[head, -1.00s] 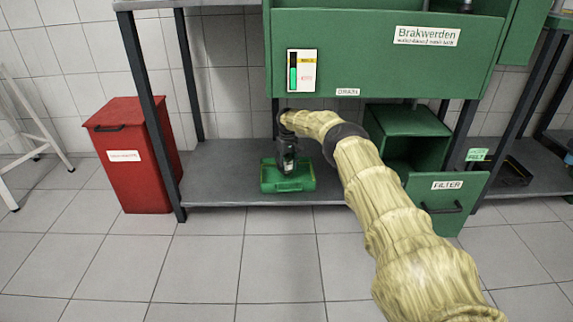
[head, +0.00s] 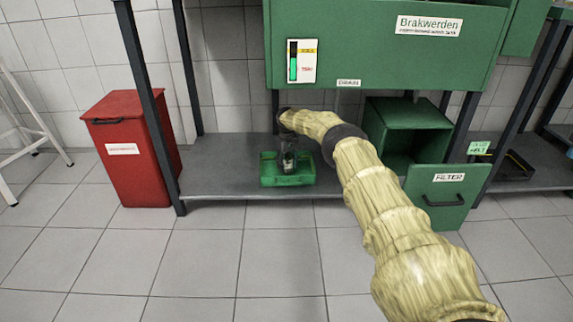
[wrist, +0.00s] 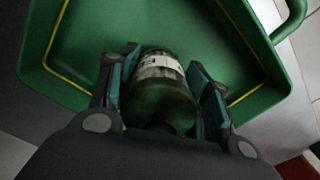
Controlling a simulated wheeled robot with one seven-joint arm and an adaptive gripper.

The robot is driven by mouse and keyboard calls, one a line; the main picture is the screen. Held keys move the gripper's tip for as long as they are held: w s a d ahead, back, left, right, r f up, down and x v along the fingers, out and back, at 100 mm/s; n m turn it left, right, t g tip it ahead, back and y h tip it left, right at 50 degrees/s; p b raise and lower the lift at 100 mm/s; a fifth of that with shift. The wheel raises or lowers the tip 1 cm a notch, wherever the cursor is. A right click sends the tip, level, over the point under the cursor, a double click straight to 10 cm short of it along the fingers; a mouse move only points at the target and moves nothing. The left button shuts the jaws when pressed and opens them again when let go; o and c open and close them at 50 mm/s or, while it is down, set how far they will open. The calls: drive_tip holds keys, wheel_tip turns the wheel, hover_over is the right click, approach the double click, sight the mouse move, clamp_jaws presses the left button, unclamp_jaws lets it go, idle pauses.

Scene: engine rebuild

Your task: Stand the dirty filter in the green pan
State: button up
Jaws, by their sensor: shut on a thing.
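The dirty filter is a dark green-brown cylinder with a worn pale label band. In the wrist view the filter (wrist: 160,100) is between the two fingers of my gripper (wrist: 163,60), which is shut on it. The green pan (wrist: 215,25), with a yellow line inside its walls, spreads around and beyond the filter. In the head view the pan (head: 287,181) sits on the grey lower shelf, and my gripper (head: 288,158) is over or in it. I cannot tell whether the filter's lower end touches the pan floor.
The grey shelf (head: 225,180) is clear left of the pan. A red bin (head: 130,165) stands on the floor at left. Right of the pan is an open green filter housing (head: 412,125) with its FILTER door or drawer front (head: 447,200). A green washer (head: 375,65) hangs above.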

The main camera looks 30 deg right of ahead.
drive_tip(key=shift+f+b, duration=0.4)
drive_tip(key=shift+f, duration=0.05)
drive_tip(key=o, duration=1.3)
